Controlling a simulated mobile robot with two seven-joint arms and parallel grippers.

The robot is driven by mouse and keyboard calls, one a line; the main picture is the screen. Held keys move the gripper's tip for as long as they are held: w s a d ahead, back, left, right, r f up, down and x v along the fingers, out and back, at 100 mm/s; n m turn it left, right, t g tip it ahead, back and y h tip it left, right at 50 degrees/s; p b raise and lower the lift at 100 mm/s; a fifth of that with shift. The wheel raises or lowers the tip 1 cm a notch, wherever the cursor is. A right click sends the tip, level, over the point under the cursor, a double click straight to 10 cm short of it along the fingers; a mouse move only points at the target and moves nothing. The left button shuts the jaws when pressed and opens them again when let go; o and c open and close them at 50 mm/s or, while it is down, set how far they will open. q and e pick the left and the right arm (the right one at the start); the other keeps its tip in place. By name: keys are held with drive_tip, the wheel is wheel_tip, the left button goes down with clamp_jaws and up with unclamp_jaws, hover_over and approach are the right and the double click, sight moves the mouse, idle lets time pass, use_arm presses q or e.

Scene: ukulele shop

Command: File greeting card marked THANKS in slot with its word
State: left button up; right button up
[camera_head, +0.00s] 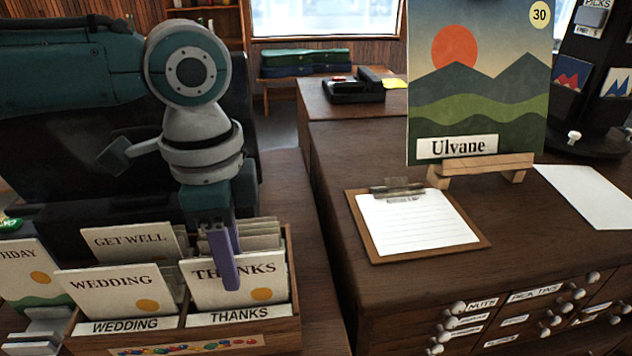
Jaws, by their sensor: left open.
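The THANKS card (262,286), cream with an orange dot, stands in the front right slot of a wooden card box (279,331). That slot's front label (240,315) also reads THANKS. The gripper is open. The gap between the fingers is hard to see from here. My right gripper is not in view.
A WEDDING card (122,291) stands in the slot to the left, and a GET WELL card (135,241) behind it. On the counter to the right are a clipboard (420,226) and a landscape picture (478,95) on a stand.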

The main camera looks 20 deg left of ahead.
use_arm(q)
wheel_tip(320, 180, up, 10)
drive_tip(key=shift+b, duration=0.4)
drive_tip(key=shift+f, duration=0.15)
